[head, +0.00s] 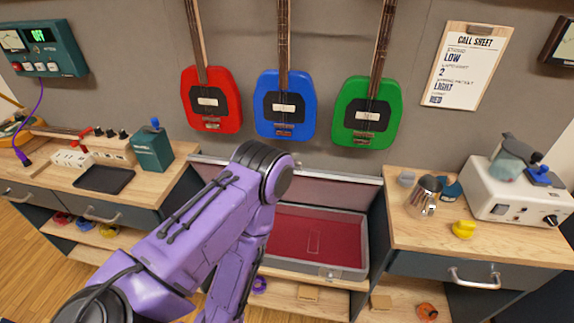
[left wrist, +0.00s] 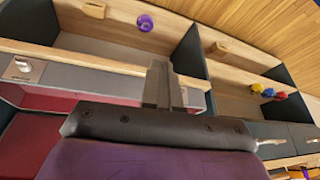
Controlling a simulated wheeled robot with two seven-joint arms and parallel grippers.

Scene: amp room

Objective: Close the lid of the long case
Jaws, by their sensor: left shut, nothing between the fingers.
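The long case (head: 350,272) stands open in the low bay between two counters, with a red lining inside. Its lid (head: 340,192) is raised at the back, and the inner side faces me. My purple left arm crosses in front and hides the left part of the case. The left gripper does not show in the head view. In the left wrist view my left gripper (left wrist: 162,88) is shut and empty, close to the case's grey front edge (left wrist: 85,80). A latch (left wrist: 20,68) shows on that edge. I cannot tell whether the fingers touch it. My right gripper is not in view.
Red (head: 210,100), blue (head: 285,105) and green (head: 368,110) guitars hang on the wall above the case. A teal box (head: 152,152) and black tray (head: 103,179) stand on the left counter.

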